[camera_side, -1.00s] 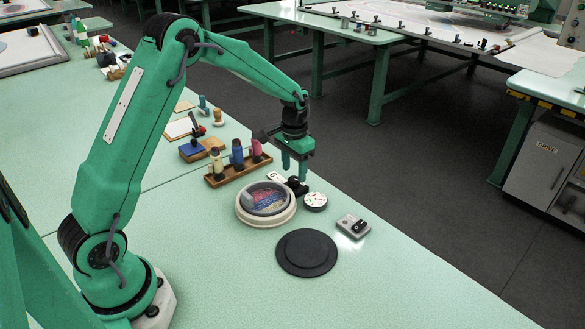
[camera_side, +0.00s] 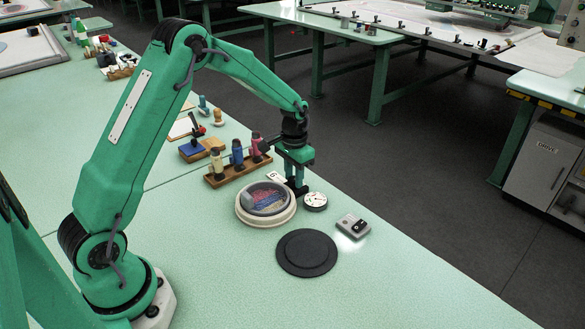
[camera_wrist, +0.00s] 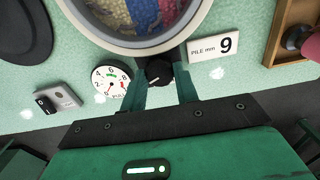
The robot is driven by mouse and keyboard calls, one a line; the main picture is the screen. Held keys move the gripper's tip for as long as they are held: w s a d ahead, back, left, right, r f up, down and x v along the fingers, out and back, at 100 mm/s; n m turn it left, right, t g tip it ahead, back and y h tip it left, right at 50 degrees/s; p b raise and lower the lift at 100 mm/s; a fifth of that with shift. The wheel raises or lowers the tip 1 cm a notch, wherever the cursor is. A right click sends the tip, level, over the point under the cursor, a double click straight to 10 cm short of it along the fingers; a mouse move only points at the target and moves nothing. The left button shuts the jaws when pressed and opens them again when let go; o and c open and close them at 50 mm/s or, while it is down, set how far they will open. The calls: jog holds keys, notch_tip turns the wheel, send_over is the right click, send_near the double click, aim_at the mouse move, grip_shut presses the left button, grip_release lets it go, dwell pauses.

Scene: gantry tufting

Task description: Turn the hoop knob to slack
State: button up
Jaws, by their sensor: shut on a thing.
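The hoop (camera_side: 287,216) is a pale ring on the bench around a patch of yellow, red and blue pile. It also shows at the top of the wrist view (camera_wrist: 150,45). The hoop knob (camera_wrist: 158,73) is black with a pale pointer line and sits at the hoop's near rim in the wrist view. My gripper (camera_wrist: 160,88) is shut on the knob, one green finger on each side. In the side view my gripper (camera_side: 297,185) points straight down at the hoop's far edge and hides most of the knob.
A grey switch box (camera_side: 353,226), a black disc (camera_side: 306,253) and a "PILE mm 9" card (camera_wrist: 213,48) lie nearby. A wooden rack (camera_side: 236,171) of thread cones stands left.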

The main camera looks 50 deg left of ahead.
jog(key=shift+n, duration=1.5)
jog(key=o, duration=1)
notch_tip(320, 180, up, 8)
jog(key=shift+f, duration=0.25)
jog(key=shift+r, duration=0.2)
